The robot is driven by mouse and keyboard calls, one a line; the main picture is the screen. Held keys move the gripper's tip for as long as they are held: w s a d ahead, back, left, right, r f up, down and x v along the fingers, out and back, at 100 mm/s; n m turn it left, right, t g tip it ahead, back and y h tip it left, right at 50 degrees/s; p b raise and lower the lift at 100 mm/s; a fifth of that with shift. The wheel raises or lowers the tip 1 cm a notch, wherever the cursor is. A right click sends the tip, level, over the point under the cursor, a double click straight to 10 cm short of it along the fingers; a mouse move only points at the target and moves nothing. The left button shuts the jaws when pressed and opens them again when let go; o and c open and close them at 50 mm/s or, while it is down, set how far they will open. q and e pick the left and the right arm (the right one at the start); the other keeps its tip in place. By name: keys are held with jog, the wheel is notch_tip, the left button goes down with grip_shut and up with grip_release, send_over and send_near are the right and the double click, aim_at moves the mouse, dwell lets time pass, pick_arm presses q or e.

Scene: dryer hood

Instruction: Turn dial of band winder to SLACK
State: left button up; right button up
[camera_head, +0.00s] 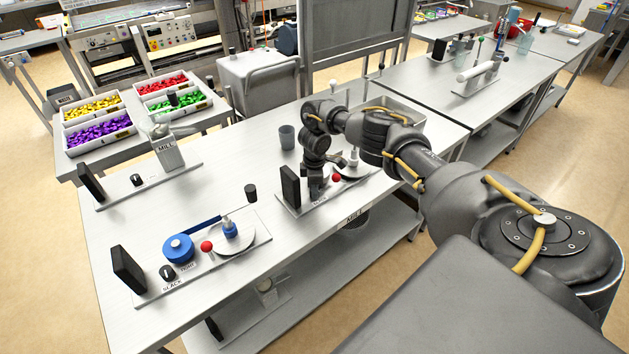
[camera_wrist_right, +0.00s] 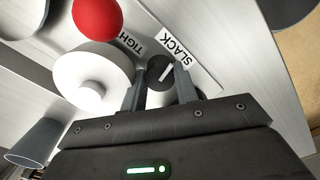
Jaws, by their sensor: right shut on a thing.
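My right gripper (camera_head: 316,190) reaches down to the band winder (camera_head: 294,212) at the middle of the table and hides its dial in the head view. In the right wrist view my right gripper (camera_wrist_right: 158,84) is shut on the black dial (camera_wrist_right: 160,71), one finger on each side. The dial's white mark points up and right, toward the SLACK label (camera_wrist_right: 176,47). The TIGHT label (camera_wrist_right: 130,43), partly covered, is to the left. A white spool (camera_wrist_right: 92,75) and a red ball (camera_wrist_right: 97,18) are beside the dial. My left gripper is not in view.
A second winder with a blue spool (camera_head: 178,248) and its own dial (camera_head: 167,272) stands at the front left. A mill (camera_head: 168,152) stands behind it. A grey cup (camera_head: 287,137) and a metal tray (camera_head: 390,112) are near the arm.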

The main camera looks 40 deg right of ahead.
jog(key=shift+m+p, duration=0.5)
jog(key=shift+m, duration=0.5)
jog(key=o, duration=1)
